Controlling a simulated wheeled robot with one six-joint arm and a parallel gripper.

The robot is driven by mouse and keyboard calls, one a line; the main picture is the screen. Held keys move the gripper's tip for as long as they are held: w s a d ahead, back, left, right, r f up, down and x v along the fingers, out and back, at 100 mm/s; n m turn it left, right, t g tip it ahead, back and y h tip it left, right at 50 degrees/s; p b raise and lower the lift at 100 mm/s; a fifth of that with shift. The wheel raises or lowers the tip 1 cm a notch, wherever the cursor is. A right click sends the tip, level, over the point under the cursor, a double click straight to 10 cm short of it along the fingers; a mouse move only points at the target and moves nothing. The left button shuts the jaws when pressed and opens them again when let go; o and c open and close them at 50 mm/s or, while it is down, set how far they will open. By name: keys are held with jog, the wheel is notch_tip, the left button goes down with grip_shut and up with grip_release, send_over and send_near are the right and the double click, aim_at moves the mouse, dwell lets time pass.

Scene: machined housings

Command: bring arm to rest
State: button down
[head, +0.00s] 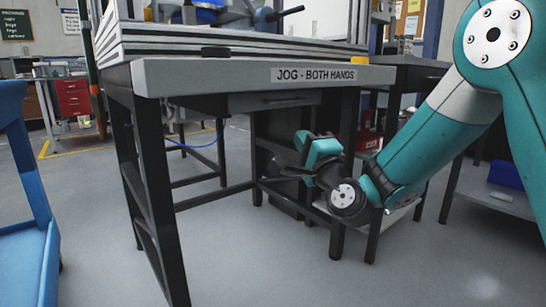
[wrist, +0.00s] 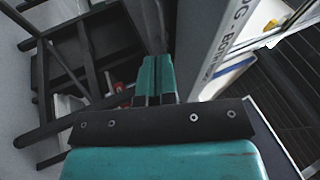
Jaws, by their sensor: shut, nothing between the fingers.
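My gripper (head: 280,165) hangs at the end of my teal arm in the head view, in front of the workbench (head: 215,78) and below its top. Its fingers point left. In the wrist view my gripper (wrist: 154,82) shows its two teal fingers together, with nothing between them. The bench edge carries a label reading "JOG - BOTH HANDS" (head: 313,75). The wrist view shows this edge close beside the fingers, on their right; I cannot tell the exact gap.
A blue cart (head: 25,205) stands at the left edge. Black bench legs (head: 160,205) and a drawer (head: 278,101) are near my arm. A grey shelf (head: 497,199) is at the right. The grey floor in front is clear.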

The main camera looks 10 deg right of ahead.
jog(key=s+a+r+n+g+y+p, duration=0.3)
jog(key=s+a+n+g+y+p, duration=0.35)
jog(key=s+a+n+g, duration=0.55)
jog(key=s+d+n+g+h+p, duration=0.35)
jog(key=s+d+n+g, duration=0.2)
jog(key=s, duration=0.55)
jog(key=s+d+n+g+h+p, duration=0.35)
jog(key=s+n, duration=0.25)
jog(key=s, duration=0.5)
notch_tip(320, 180, up, 37)
jog(key=p, duration=3.7)
jog(key=shift+w+g, duration=0.4)
jog(key=shift+m+y, duration=0.25)
